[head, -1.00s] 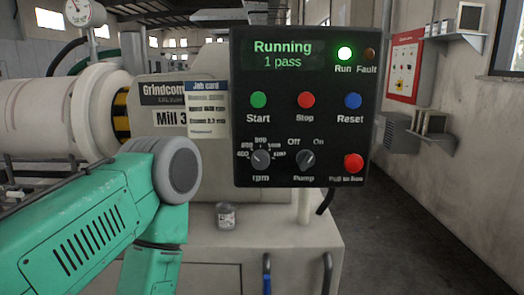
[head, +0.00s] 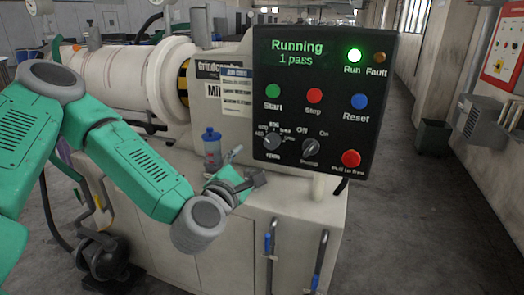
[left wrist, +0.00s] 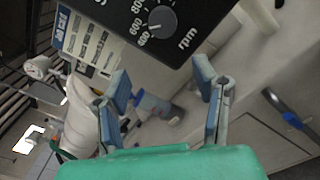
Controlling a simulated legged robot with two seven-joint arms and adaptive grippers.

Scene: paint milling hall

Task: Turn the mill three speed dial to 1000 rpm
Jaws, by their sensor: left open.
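The mill three control panel (head: 318,95) is black and reads "Running 1 pass", with a green lamp lit. Its grey rpm dial (head: 272,141) sits at the lower left, beside the pump switch (head: 311,147). The 1000 mark is out of that view. My left gripper (head: 250,168) is open, below and left of the dial and apart from it. Its two blue-padded fingers (left wrist: 161,84) hold nothing. My right gripper is out of view.
A blue-capped bottle (head: 212,148) stands on the mill cabinet left of the panel, close to my left gripper. A job card (head: 237,92) is fixed beside the panel. The red stop knob (head: 351,158) is at the panel's lower right. Blue-gripped handles (head: 269,250) hang below.

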